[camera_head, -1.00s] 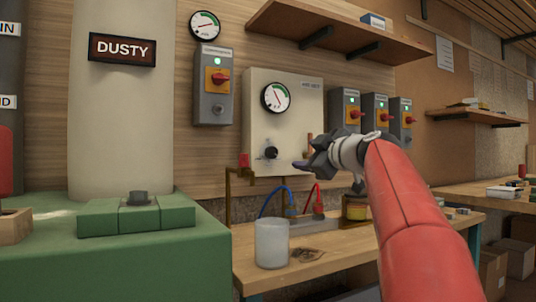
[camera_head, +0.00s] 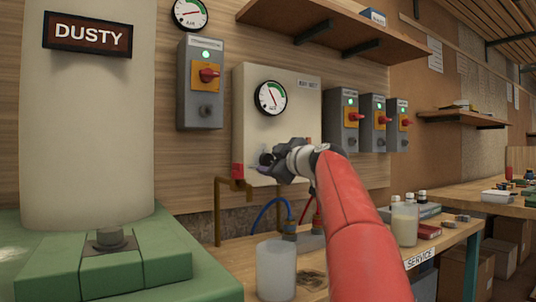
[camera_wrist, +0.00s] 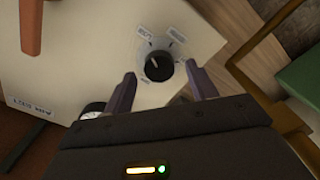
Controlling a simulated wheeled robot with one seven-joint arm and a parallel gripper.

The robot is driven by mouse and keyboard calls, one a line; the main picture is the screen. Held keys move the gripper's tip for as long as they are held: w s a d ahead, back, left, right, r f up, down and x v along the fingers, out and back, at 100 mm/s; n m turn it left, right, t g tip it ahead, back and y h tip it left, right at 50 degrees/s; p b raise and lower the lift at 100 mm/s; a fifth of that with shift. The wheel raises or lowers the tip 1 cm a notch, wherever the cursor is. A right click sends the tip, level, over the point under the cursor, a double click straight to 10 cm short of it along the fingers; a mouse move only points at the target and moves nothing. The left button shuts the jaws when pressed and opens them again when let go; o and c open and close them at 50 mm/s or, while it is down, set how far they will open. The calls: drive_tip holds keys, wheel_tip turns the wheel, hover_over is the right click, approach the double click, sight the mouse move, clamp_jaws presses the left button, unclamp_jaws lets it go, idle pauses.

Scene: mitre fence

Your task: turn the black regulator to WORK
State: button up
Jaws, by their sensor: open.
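The black regulator (camera_wrist: 158,66) is a round knob on a pale dial plate with several small labels, on the front of a cream panel box (camera_wrist: 75,60). The labels are too small and tilted to read, so I cannot tell which one the knob points to. My gripper (camera_wrist: 161,74) is open, with one dark finger on each side of the knob in the wrist view; I cannot tell whether they touch it. In the head view the regulator (camera_head: 265,159) is partly hidden by my gripper (camera_head: 260,166).
A gauge (camera_head: 270,98) sits above the regulator on the cream panel. A red-capped pipe (camera_head: 237,172) stands close at the panel's lower left. Switch boxes with red handles (camera_head: 344,118) hang to the right. A cup (camera_head: 276,268) stands on the bench below.

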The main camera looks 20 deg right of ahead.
drive_tip(key=shift+w+a, duration=0.15)
drive_tip(key=shift+w, duration=0.75)
drive_tip(key=c, duration=1)
drive_tip(key=shift+m, duration=0.3)
drive_tip(key=m, duration=0.5)
drive_tip(key=shift+m, duration=0.3)
drive_tip(key=m, duration=0.5)
drive_tip(key=shift+d, duration=0.2)
drive_tip(key=shift+m, duration=0.4)
